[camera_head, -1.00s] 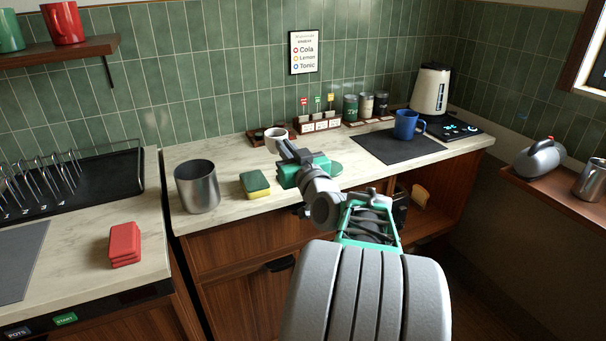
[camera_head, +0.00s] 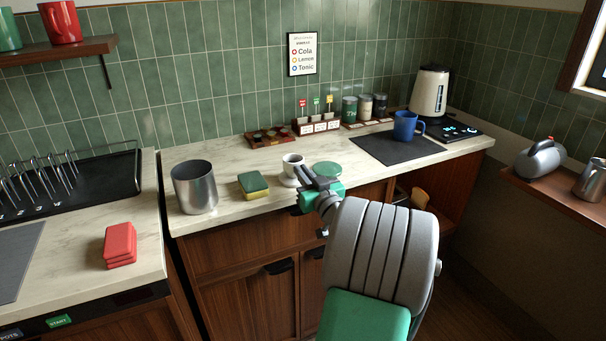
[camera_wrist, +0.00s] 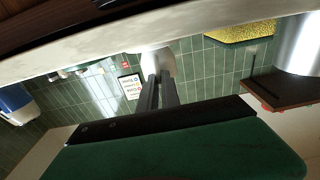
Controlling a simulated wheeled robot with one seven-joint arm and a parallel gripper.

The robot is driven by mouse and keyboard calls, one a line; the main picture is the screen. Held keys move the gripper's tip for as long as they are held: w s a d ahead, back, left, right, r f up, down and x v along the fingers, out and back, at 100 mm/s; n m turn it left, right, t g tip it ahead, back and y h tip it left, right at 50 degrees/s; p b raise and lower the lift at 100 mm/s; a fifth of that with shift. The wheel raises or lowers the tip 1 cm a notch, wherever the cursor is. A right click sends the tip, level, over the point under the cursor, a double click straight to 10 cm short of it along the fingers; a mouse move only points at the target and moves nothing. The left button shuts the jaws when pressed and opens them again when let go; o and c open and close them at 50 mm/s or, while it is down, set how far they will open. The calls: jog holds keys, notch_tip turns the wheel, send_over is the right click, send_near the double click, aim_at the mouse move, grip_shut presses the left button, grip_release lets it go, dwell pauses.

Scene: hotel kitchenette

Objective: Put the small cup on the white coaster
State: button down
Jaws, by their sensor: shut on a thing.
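The small white cup (camera_head: 292,164) is upright with a dark inside, at the front of the counter between the sponge and the green coaster. The white coaster (camera_head: 287,183) shows as a pale edge under it. I cannot tell whether the cup's base touches the coaster or hovers just above it. My gripper (camera_head: 300,175) reaches in from the front right and is shut on the cup. In the wrist view the cup (camera_wrist: 158,62) is at the tips of my two dark fingers, and its far side is hidden.
A green coaster (camera_head: 327,168) lies just right of the cup. A green and yellow sponge (camera_head: 253,186) and a steel canister (camera_head: 195,187) stand to the left. A brown tray (camera_head: 270,138) is behind.

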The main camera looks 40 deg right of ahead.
jog(key=c, duration=1.6)
grip_release()
jog(key=shift+o, duration=0.2)
jog(key=shift+r+p, duration=0.3)
jog(key=shift+p, duration=0.15)
jog(key=f+b+v, duration=0.1)
jog(key=b+v, duration=0.1)
jog(key=v, duration=0.9)
jog(key=w+a+f+n+g+y, duration=0.25)
jog(key=a+f+y, duration=0.2)
jog(key=a, duration=0.55)
jog(key=w+a+f+n+g+y, duration=0.2)
jog(key=w+a+f+g+y, duration=0.3)
jog(key=a, duration=0.6)
jog(key=s+a+f+g+h, duration=0.2)
jog(key=s+a+f+g, duration=0.1)
jog(key=s, duration=0.4)
jog(key=s+a+f+m+g+h, duration=0.1)
jog(key=s+a+f+g+h, duration=0.1)
jog(key=s+a+g, duration=0.3)
jog(key=s+a, duration=0.3)
jog(key=shift+a+f, duration=0.3)
jog(key=shift+f, duration=0.1)
